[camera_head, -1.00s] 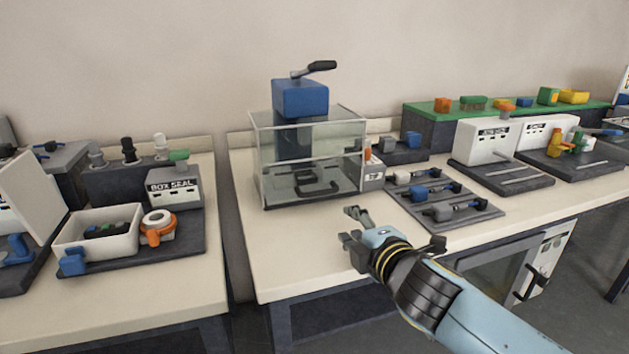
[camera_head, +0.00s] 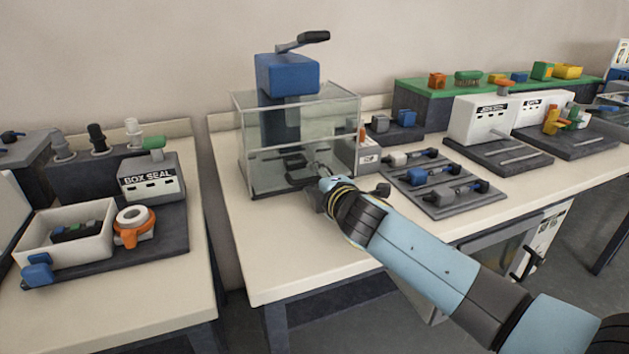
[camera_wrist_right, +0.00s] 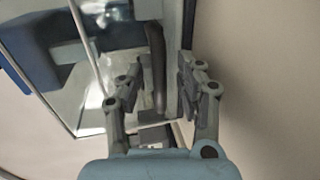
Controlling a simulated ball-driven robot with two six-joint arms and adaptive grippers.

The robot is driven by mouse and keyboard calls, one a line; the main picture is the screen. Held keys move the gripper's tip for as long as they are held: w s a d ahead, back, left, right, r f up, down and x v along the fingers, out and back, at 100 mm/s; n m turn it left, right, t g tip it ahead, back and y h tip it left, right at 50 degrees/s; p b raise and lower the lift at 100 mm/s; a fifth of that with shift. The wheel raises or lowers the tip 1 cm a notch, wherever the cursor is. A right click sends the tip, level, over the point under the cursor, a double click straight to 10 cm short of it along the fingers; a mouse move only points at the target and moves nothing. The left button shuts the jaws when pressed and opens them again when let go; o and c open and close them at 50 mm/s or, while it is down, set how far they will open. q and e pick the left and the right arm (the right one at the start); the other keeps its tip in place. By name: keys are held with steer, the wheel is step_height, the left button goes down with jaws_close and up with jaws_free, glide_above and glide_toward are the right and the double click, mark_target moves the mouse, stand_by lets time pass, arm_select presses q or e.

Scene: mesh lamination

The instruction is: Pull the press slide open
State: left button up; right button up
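A dark bar, which looks like the slide handle (camera_wrist_right: 156,65), shows between the fingers, with gaps on both sides. Whether the fingertips reach past it is hard to tell. My left gripper is not in view.
A dark tray (camera_head: 440,208) with several small tools lies right of the press. A small grey-white box (camera_head: 368,158) stands close to the guard's right side. The bench top (camera_head: 270,240) in front of the press is clear. A gap separates this bench from the left one.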

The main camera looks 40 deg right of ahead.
steer(key=shift+w, duration=0.35)
jaws_close()
steer(key=shift+f, duration=0.1)
stand_by(0.3)
